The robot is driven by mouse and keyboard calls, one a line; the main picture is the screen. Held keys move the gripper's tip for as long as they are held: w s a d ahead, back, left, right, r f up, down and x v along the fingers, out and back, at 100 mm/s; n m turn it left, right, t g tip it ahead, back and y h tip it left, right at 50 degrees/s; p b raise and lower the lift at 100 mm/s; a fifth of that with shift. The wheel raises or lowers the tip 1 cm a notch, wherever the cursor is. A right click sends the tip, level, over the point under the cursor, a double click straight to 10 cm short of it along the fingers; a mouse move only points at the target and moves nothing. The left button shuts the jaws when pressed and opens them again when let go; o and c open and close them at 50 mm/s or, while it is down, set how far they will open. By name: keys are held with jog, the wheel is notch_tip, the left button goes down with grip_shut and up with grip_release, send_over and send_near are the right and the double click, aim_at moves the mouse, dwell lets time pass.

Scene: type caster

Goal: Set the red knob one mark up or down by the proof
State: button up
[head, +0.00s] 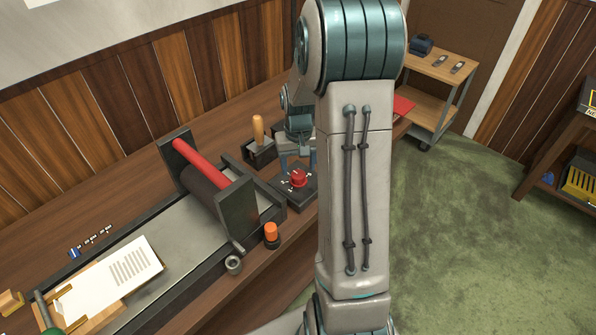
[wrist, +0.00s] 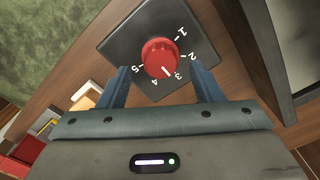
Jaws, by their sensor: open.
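The red knob (head: 299,178) sits on a dark square plate (head: 290,200) on the bench. In the wrist view the knob (wrist: 158,54) has a white line pointing nearest to the 3 on a scale of 1 to 5. My gripper (wrist: 160,72) is open, with one blue finger on each side of the knob. In the head view my gripper (head: 297,160) is just behind the knob, partly hidden by my arm. The proof, a white sheet (head: 110,280) with grey printed lines, lies at lower left; its print is too small to judge.
A press with a red roller (head: 205,165) stands left of the knob. A wooden-handled lever (head: 258,130) is behind it, and an orange-topped part (head: 271,232) is in front. A wooden cart (head: 440,70) stands at back right. Green carpet (head: 460,200) is open at right.

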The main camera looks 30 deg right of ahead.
aim_at(298, 174)
jog(key=shift+f, duration=1.85)
jog(key=c, duration=1)
jog(key=m+b, duration=0.2)
jog(key=m, duration=0.2)
jog(key=shift+a, duration=0.1)
jog(key=m+b, duration=0.1)
jog(key=m, duration=0.4)
jog(key=shift+w+m, duration=0.1)
jog(key=shift+m, duration=0.2)
jog(key=shift+r, duration=0.1)
